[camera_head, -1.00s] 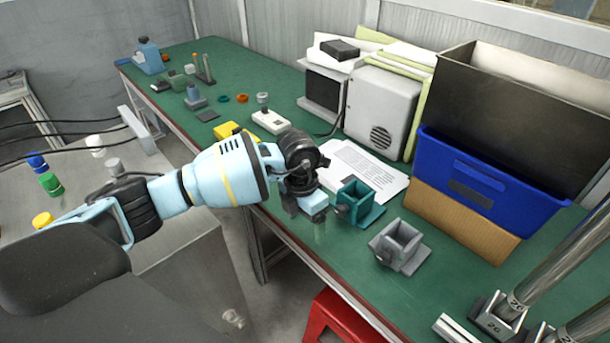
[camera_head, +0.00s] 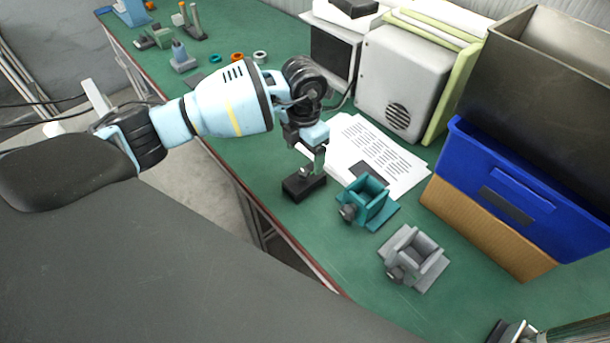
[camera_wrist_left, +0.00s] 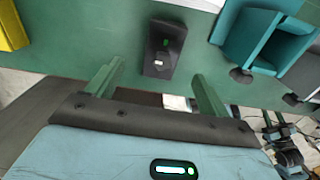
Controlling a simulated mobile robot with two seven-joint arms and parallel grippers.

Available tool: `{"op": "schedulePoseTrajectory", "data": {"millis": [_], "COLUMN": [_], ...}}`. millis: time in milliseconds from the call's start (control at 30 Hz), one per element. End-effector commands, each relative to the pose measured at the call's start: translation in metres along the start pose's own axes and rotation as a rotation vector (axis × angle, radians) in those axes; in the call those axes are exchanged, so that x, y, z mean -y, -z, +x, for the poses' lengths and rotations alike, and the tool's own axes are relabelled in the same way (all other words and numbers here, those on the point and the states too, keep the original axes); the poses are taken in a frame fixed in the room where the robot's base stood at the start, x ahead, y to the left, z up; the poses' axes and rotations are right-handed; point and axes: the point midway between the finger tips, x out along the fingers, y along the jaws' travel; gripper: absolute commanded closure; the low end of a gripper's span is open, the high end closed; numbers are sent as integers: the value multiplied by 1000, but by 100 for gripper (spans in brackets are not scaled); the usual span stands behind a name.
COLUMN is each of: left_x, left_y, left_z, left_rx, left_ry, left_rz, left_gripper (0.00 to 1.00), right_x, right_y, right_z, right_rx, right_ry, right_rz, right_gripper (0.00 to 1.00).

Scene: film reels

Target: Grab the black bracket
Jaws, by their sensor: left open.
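The black bracket (camera_head: 304,187) is a small dark block on the green table, near the front edge and left of a teal bracket (camera_head: 368,203). In the left wrist view the black bracket (camera_wrist_left: 165,48) lies ahead, roughly between the lines of the two fingers. My left gripper (camera_head: 314,160) is directly above or beside it in the head view and partly overlaps it. In the wrist view the left gripper (camera_wrist_left: 154,86) is open and empty, its green-tinted fingers wide apart. Whether a finger touches the bracket cannot be told.
The teal bracket also shows close by in the wrist view (camera_wrist_left: 262,40). A grey bracket (camera_head: 413,258) stands farther right. Printed paper (camera_head: 385,150) lies behind. A blue bin (camera_head: 500,190) on a cardboard box (camera_head: 480,232) fills the right back. A yellow thing (camera_wrist_left: 10,25) shows at the wrist view's left.

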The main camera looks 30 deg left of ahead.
Motion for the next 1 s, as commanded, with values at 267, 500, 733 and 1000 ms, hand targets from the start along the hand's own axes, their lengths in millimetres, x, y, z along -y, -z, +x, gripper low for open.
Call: {"op": "schedulePoseTrajectory", "data": {"millis": [267,500,733,1000], "left_x": [1,3,6,6], "left_y": [1,2,5,4], "left_z": [25,36,68,77], "left_rx": [-2,-3,-3,0], "left_ry": [1,1,3,1], "left_rz": [1,1,-1,1], "left_gripper": [20,20,20,20], "right_x": [0,-1,-2,-2], "right_y": [-6,2,9,9], "right_z": [-1,-1,0,1], "right_rx": [12,-3,-17,-18], "right_ry": [1,-1,-2,-2], "right_rz": [-1,-2,-4,-3], "right_gripper": [64,64,64,64]}}
